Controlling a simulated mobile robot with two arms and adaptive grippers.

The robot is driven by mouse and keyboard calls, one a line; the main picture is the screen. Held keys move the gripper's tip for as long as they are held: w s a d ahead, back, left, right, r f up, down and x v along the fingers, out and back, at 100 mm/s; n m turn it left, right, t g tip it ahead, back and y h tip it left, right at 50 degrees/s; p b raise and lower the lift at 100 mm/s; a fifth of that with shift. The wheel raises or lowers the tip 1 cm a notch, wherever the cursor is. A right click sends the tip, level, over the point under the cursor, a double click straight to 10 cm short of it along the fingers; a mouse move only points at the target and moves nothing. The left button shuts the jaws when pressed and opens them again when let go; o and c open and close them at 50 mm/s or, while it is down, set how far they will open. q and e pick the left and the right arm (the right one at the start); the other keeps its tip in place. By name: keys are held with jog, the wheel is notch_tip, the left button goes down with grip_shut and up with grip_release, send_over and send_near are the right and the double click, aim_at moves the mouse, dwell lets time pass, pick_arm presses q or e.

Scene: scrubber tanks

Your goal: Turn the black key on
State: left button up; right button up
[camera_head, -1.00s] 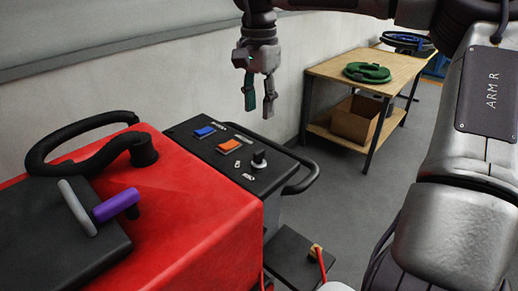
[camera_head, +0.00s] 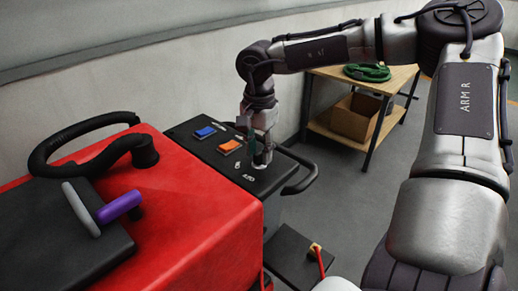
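The black control panel (camera_head: 225,172) sits on the end of the red machine. The black key's knob showed at the panel's right end earlier; now my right gripper (camera_head: 261,158) hides most of it. The gripper points down with its fingertips at the key's place, close to the panel top. I cannot tell whether the fingers press on the key or only stand around it. The key's turned position is hidden. My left gripper is not in view.
A blue switch (camera_head: 205,132) and an orange switch (camera_head: 229,147) are on the panel left of the gripper. A black handle bar (camera_head: 300,178) curves off its right side. A wooden table (camera_head: 396,84) with a green coil (camera_head: 367,72) stands behind. Wall close behind the machine.

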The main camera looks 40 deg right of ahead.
grip_shut()
jog(key=m+b, duration=0.2)
jog(key=shift+f+b, duration=0.15)
jog(key=shift+b, duration=0.25)
jog(key=m+b, duration=0.2)
jog(key=shift+m, duration=0.4)
jog(key=m+b, duration=0.2)
jog(key=m, duration=0.1)
jog(key=shift+m, duration=0.3)
jog(key=shift+r+m+b, duration=0.2)
jog(key=shift+m+b, duration=0.65)
jog(key=shift+m, duration=0.85)
